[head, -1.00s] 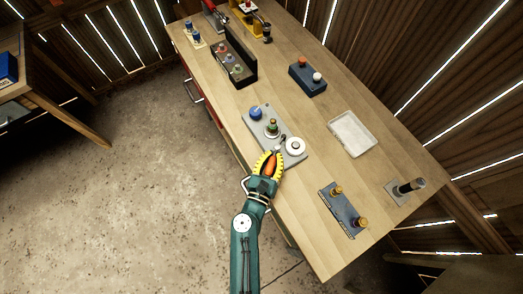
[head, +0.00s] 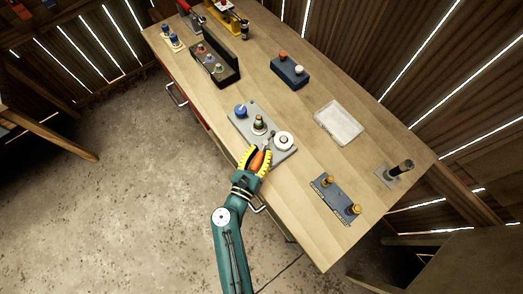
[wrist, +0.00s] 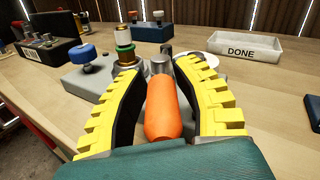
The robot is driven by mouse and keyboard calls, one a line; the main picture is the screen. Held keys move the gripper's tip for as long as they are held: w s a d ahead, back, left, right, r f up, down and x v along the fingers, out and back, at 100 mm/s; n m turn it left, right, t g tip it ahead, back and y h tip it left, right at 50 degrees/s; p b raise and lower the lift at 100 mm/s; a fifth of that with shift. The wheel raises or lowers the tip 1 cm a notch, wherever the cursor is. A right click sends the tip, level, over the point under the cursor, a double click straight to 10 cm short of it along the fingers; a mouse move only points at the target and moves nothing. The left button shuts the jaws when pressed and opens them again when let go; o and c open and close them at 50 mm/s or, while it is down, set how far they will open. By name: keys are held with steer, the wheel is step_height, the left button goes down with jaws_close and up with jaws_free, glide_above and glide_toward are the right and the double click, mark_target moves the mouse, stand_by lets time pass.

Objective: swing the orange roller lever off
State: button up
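The orange roller lever (head: 257,161) is at the near edge of a grey plate (head: 285,155) on the workbench. In the wrist view the lever's orange grip (wrist: 160,108) points toward me. My gripper (head: 259,151) has its yellow fingers on either side of the grip, with gaps visible on both sides in the wrist view (wrist: 158,68). It is open around the lever and not clamped on it. The plate also carries a blue knob (head: 240,110), a brass-and-green fitting (head: 259,124) and a white round disc (head: 284,140). The lever's far end is partly hidden.
A white tray (head: 322,121), marked DONE in the wrist view (wrist: 279,51), lies beyond the plate. A blue box with two knobs (head: 290,72), a black rack (head: 233,75) and a blue-grey plate with yellow fittings (head: 336,196) stand around. Bare wood lies between them.

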steer(key=o, duration=0.3)
steer(key=shift+o, duration=0.2)
steer(key=v, duration=1.2)
